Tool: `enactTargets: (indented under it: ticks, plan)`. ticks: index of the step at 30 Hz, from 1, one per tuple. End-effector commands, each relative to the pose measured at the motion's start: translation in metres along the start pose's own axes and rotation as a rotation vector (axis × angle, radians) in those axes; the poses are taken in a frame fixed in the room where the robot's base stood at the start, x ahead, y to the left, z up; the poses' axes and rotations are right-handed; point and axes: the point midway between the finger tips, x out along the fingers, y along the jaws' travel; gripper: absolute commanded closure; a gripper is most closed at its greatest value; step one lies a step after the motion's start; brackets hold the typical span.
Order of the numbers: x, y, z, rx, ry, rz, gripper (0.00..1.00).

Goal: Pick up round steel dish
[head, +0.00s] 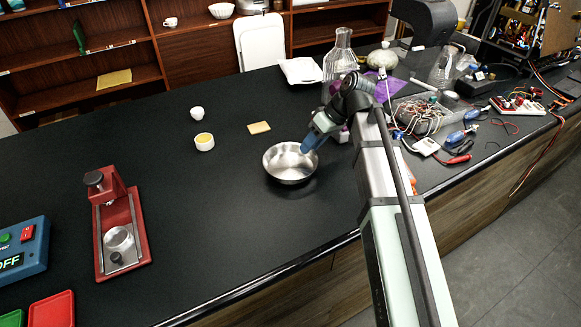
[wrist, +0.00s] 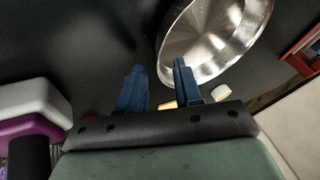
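The round steel dish (head: 285,165) stands upright on the black bench top, right of the middle in the head view, and looks empty. My gripper (head: 309,145) comes from the right, its blue fingers at the dish's right rim. In the wrist view the dish (wrist: 222,38) fills the upper right. There my gripper (wrist: 158,68) shows two blue fingers with a clear gap. One finger overlaps the dish's edge and the other lies outside it. I cannot tell whether a fingertip touches the rim. Nothing is held.
A yellow sponge-like block (head: 259,127), a yellow-filled cup (head: 204,141) and a small white cup (head: 197,113) stand beyond the dish. A glass flask (head: 341,62), wires (head: 420,113) and tools crowd the right. A red stand (head: 120,225) is left. Bench left of the dish is clear.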

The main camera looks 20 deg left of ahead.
Motion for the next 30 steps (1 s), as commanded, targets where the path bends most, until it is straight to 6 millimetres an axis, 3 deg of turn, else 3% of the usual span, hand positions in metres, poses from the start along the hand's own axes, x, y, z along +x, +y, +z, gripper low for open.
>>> enactTargets:
  ticks: [4,11,21,30]
  plan:
    - [0.0139,-0.0008,0.0000,-0.001,-0.001,0.000,0.66]
    - [0.0150,-0.0005,-0.0003,0.000,0.000,0.000,0.66]
    - [0.0147,-0.0005,-0.0002,0.000,0.000,0.000,0.98]
    - [0.0147,-0.0007,-0.0002,0.000,0.000,-0.001,1.00]
